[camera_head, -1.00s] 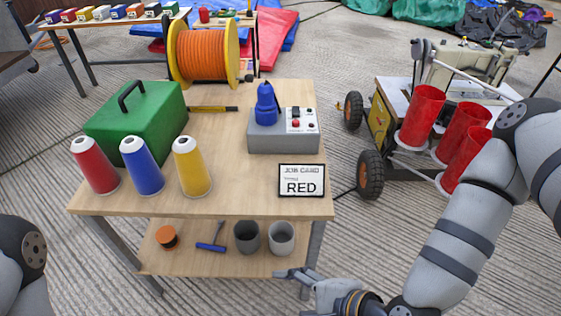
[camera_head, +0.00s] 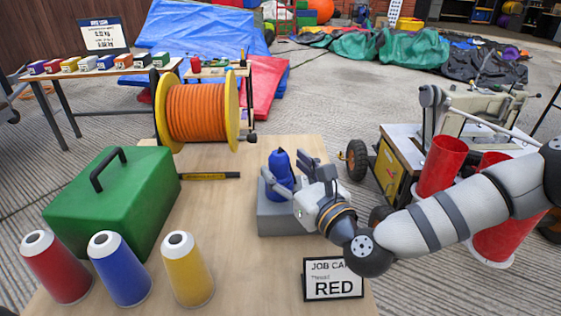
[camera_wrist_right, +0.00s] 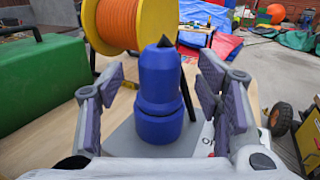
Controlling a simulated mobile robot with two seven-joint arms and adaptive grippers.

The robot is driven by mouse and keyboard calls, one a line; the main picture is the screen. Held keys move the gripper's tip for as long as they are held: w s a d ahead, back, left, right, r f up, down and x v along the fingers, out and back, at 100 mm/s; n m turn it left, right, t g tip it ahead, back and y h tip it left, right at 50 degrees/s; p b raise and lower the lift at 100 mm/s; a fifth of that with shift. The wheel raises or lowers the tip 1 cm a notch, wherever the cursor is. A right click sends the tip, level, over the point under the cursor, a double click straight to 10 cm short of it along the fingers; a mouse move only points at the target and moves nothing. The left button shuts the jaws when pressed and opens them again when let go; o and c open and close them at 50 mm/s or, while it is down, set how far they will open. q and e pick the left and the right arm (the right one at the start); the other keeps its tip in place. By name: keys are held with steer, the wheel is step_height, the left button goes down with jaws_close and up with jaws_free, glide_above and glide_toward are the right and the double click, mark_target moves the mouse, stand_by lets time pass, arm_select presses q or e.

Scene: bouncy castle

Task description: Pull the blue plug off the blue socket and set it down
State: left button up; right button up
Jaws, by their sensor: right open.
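The blue plug (camera_head: 281,172) stands upright on the grey socket box (camera_head: 275,222) on the wooden table. In the right wrist view the plug (camera_wrist_right: 157,75) rises from a blue collar, the blue socket (camera_wrist_right: 158,128), in the middle of the picture. My right gripper (camera_head: 292,172) reaches in from the right at the box. Its open fingers (camera_wrist_right: 160,95) stand on both sides of the plug, with gaps visible on each side. The arm and gripper hide most of the box's switch panel in the head view. My left gripper is not in view.
A green toolbox (camera_head: 120,195) and red (camera_head: 55,267), blue (camera_head: 119,270) and yellow (camera_head: 187,270) thread cones stand at the left. An orange cable reel (camera_head: 197,113) is behind. A job card (camera_head: 333,279) reading RED stands at front right. Bare table lies between cones and box.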

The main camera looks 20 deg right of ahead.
mark_target(279, 152)
steer(key=shift+w+a, duration=0.2)
steer(key=shift+w, duration=0.7)
steer(key=shift+w+a, duration=0.15)
steer(key=shift+w, duration=0.7)
steer(key=c, duration=1.3)
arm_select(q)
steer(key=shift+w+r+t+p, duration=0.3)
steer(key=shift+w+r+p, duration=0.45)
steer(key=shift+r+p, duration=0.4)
arm_select(e)
steer(key=shift+r, duration=2.35)
steer(key=shift+c, duration=0.2)
steer(key=shift+r+p, duration=1)
steer(key=shift+r, duration=1.05)
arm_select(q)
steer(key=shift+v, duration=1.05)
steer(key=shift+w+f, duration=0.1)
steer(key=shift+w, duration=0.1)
arm_select(e)
steer(key=shift+f, duration=0.1)
